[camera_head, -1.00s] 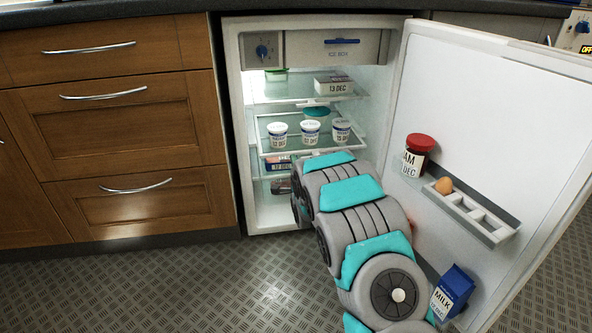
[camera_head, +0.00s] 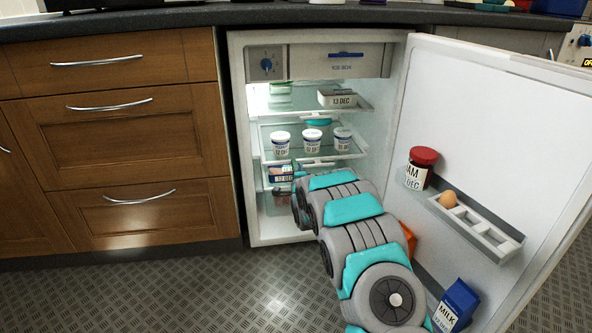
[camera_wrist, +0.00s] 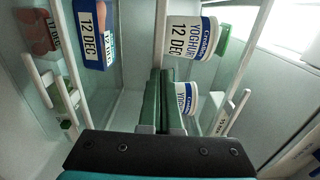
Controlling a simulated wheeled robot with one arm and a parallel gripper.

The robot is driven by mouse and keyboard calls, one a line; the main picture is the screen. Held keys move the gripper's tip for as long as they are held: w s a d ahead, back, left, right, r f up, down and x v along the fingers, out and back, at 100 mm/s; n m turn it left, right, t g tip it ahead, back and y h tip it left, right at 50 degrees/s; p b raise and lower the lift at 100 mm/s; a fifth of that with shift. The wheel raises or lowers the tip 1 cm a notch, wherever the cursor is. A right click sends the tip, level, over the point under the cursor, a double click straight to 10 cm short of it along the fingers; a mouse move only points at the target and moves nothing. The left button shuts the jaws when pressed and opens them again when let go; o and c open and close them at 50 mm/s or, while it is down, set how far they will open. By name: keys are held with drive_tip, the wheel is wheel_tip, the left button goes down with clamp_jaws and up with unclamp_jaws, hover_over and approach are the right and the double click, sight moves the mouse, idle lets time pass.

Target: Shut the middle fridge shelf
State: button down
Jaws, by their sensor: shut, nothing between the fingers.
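The middle fridge shelf (camera_head: 318,161) is a clear shelf with a pale front rim, bearing three yoghurt pots (camera_head: 312,139). Its pale rim (camera_wrist: 161,35) also shows in the wrist view, beside a yoghurt pot (camera_wrist: 190,38). My gripper (camera_wrist: 163,74) is shut and empty, its dark green fingers at the near end of that rim. I cannot tell for sure whether they touch it. In the head view my arm reaches into the fridge below the shelf and hides the gripper.
The fridge door (camera_head: 500,130) stands wide open at the right, holding a red-lidded jar (camera_head: 420,168), an egg rack (camera_head: 475,226) and a milk carton (camera_head: 456,306). A blue box (camera_wrist: 95,32) sits on a lower level. Wooden drawers (camera_head: 125,130) stand at the left. Floor in front is clear.

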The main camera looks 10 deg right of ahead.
sight(292, 157)
drive_tip(key=w, duration=0.6)
drive_tip(key=shift+p, duration=0.35)
drive_tip(key=shift+w+r, duration=0.1)
drive_tip(key=shift+r, duration=0.15)
